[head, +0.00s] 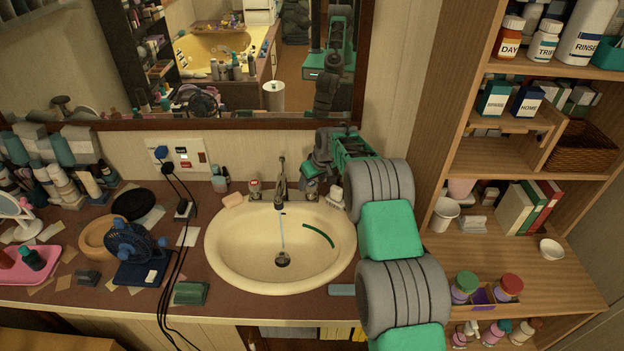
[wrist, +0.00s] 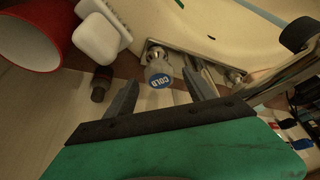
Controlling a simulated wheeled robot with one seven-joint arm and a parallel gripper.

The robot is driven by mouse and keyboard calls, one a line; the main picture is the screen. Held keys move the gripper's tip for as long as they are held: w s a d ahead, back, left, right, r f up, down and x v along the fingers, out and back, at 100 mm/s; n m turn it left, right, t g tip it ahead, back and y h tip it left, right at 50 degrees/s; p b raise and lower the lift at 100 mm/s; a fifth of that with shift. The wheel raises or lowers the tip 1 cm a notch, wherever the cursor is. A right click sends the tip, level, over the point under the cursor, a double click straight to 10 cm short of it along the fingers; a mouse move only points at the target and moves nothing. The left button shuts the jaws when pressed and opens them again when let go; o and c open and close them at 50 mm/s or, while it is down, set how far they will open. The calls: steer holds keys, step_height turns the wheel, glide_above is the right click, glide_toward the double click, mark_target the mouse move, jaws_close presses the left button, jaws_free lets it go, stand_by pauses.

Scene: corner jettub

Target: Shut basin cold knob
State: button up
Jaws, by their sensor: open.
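The basin cold knob (wrist: 158,75) is a clear-grey knob with a blue "COLD" cap, seen close up in the wrist view. My gripper (wrist: 161,79) is open, with one finger on each side of the knob. Gaps show between the fingers and the knob. In the head view my gripper (head: 316,172) is at the right side of the faucet (head: 281,182) and largely covers the cold knob. A thin stream of water (head: 281,232) runs from the faucet into the cream basin (head: 232,270).
Another knob (head: 254,188) is left of the faucet, beside a soap bar (head: 233,201). A white container (head: 335,195) stands close right of my gripper; a red cup (wrist: 35,38) shows in the wrist view. A blue fan (head: 130,243) and black cords (head: 178,260) are left.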

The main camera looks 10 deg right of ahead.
steer(key=shift+w+f, duration=0.1)
steer(key=shift+f, duration=0.1)
steer(key=shift+c, duration=0.5)
steer(key=c, duration=1.3)
steer(key=shift+o, duration=0.2)
